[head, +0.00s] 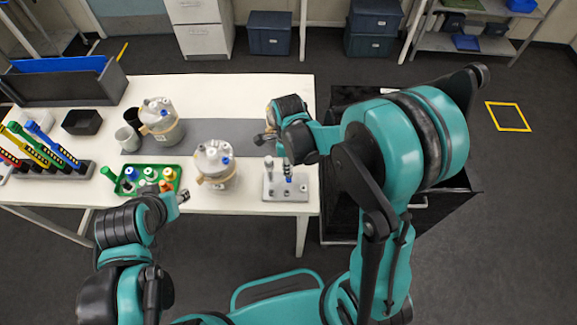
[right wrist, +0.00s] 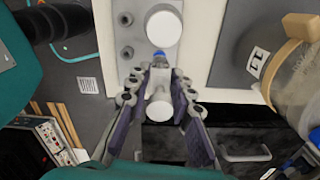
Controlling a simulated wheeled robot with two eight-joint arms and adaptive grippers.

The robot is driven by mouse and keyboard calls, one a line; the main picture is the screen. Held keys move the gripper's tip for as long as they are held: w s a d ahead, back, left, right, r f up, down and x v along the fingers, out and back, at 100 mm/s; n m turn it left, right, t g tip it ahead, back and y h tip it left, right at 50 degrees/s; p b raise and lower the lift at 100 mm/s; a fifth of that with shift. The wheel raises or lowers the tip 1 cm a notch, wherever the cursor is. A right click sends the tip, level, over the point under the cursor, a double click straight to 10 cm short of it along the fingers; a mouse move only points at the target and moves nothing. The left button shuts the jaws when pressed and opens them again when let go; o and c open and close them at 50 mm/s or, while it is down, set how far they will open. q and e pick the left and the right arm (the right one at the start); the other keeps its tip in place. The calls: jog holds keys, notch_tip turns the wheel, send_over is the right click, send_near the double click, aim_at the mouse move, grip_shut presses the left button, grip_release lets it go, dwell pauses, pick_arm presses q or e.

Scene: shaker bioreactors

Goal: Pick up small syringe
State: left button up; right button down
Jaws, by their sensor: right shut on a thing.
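The small syringe (right wrist: 159,92) is between the two fingers of my right gripper (right wrist: 160,85) in the right wrist view. Its pale round end is toward the camera and its blue tip points away. The fingers are shut on it from both sides. In the head view, my right gripper (head: 286,163) is over the pale syringe rack (head: 285,193) at the table's right end. I cannot tell whether the syringe is clear of the rack. My left gripper (head: 183,196) is by the green tray, apart from the rack; its finger opening is unclear.
A larger syringe (head: 268,168) stands in the rack beside my gripper. Two lidded vessels (head: 215,163) (head: 160,119) stand to the left. A green tray (head: 122,187) holds several caps. A black cart (head: 455,205) stands right of the white table (head: 240,203).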

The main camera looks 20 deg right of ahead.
notch_tip(320, 180, up, 4)
jog(key=shift+s+f+p, duration=0.1)
jog(key=shift+f+p, duration=0.15)
jog(key=shift+p, duration=0.25)
pick_arm(q)
notch_tip(320, 180, up, 4)
jog(key=p, duration=0.2)
jog(key=shift+p, duration=0.35)
pick_arm(e)
jog(key=s+d+r, duration=0.4)
jog(key=s+r, duration=0.2)
jog(key=s, duration=0.5)
jog(key=shift+r, duration=0.15)
jog(key=shift+w, duration=0.1)
